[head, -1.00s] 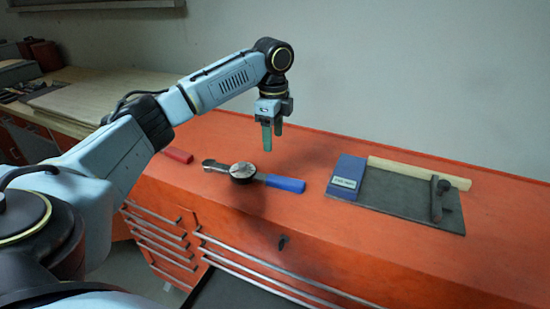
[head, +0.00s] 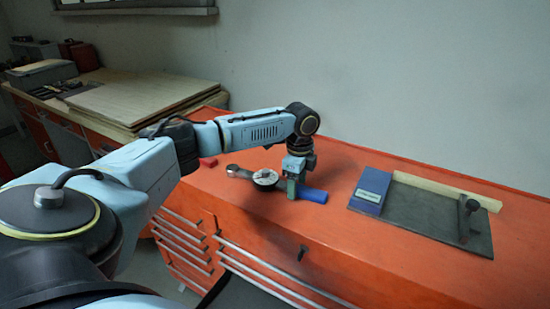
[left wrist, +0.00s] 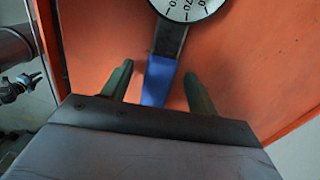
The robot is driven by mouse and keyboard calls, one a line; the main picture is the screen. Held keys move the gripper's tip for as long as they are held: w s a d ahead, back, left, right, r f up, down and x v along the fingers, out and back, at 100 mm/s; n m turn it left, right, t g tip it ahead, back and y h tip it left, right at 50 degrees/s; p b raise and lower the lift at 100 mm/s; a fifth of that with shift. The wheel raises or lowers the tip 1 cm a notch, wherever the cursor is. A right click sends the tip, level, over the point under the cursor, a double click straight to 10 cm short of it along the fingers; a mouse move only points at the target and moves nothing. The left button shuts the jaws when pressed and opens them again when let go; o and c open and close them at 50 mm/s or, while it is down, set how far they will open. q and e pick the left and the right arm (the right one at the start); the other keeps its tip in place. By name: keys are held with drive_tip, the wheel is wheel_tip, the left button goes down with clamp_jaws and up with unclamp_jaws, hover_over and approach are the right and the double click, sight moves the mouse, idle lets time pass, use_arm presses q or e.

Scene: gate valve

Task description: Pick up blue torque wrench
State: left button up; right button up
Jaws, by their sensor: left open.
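The blue torque wrench lies on the orange cabinet top, with its round white dial (head: 265,177) to the left and its blue handle (head: 313,195) to the right. My left gripper (head: 292,188) points down at the wrench, near where the shaft meets the blue handle. In the left wrist view the gripper (left wrist: 157,90) is open, with one green finger on each side of the blue handle (left wrist: 158,80). No contact with the handle shows. The dial (left wrist: 186,8) is cut off at the top of that view. My right gripper is not in view.
A dark board (head: 430,217) with a blue block (head: 371,189), a pale wooden strip (head: 445,190) and a dark tool (head: 465,218) lies to the right. A red object (head: 208,162) is behind my left arm. The orange top (head: 345,165) between is clear.

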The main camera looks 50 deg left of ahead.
use_arm(q)
drive_tip(key=shift+f, duration=0.25)
clamp_jaws()
drive_tip(key=shift+r, duration=0.1)
